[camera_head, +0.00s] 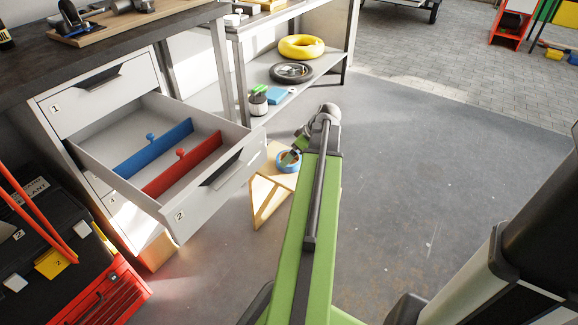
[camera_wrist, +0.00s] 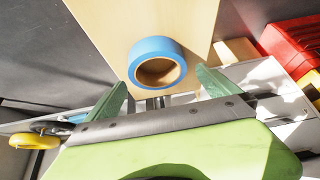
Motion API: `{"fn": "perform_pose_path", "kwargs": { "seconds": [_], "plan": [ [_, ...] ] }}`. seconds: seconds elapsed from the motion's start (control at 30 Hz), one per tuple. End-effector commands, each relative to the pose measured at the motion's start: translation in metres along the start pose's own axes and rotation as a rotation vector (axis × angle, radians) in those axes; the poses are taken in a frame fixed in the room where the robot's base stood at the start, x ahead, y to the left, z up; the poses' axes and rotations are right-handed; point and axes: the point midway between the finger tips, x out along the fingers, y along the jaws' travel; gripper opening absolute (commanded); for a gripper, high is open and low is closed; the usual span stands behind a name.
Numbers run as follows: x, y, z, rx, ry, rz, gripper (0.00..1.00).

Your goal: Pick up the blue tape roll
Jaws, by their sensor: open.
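The blue tape roll (camera_head: 287,162) lies flat on a small wooden stool (camera_head: 266,200) beside the open drawer. In the wrist view the blue tape roll (camera_wrist: 157,48) shows as a ring with a tan inner core on the pale wooden top (camera_wrist: 105,25). My gripper (camera_wrist: 158,92) is open, with one green finger to the lower left of the roll and the other to its lower right. The fingers do not visibly grip the roll. In the head view my gripper (camera_head: 294,152) is next to the roll, partly hidden by my arm.
An open drawer (camera_head: 236,196) with blue and red dividers juts out left of the stool. A shelf (camera_head: 325,68) behind holds a yellow ring (camera_head: 302,42) and a wheel (camera_head: 291,72). A black toolbox (camera_head: 38,235) stands at left. The floor at right is clear.

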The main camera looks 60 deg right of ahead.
Motion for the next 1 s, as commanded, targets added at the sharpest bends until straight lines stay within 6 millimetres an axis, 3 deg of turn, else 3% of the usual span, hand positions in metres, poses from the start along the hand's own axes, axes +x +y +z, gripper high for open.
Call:
{"fn": "perform_pose_path", "kwargs": {
  "seconds": [0.23,0.5,1.0],
  "plan": [
    [0.047,0.004,0.004,-0.001,0.0,0.0,1.0],
    [0.048,0.004,0.0,-0.001,0.0,0.0,1.0],
    [0.048,0.003,0.0,-0.001,0.0,-0.001,0.38]
  ]
}}
